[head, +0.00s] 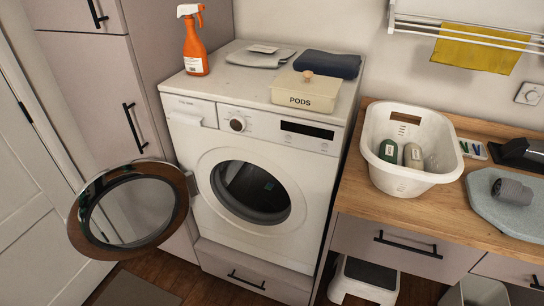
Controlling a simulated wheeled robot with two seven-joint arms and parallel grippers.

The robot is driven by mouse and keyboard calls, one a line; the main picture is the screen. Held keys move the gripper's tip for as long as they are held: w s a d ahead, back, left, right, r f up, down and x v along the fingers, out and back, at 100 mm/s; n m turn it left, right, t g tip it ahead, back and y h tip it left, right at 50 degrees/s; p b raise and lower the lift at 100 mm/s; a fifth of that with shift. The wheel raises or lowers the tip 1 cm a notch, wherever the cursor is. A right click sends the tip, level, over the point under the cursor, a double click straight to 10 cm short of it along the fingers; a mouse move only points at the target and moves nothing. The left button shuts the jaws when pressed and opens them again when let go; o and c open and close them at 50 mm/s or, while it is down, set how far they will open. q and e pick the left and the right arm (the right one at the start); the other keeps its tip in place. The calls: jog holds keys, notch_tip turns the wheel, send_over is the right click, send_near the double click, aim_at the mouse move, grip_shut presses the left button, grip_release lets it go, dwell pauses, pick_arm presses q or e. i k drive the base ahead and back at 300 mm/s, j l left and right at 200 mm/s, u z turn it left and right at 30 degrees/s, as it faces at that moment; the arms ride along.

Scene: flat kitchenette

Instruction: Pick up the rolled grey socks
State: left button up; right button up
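The rolled grey socks (512,190) appear as a short dark grey roll at the right of the head view. They lie on a pale grey-blue pad with a rounded end (482,204), on the wooden counter. Nothing touches the roll from above. Neither of my grippers shows in the head view.
A white basket (377,140) with several bottle-like items stands left of the pad. A black object (515,150), unclear in kind, lies behind the roll. The washer door (82,205) hangs open at left. A step stool (365,270) stands below the counter.

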aim_at(508, 190)
jog(key=z, duration=1.6)
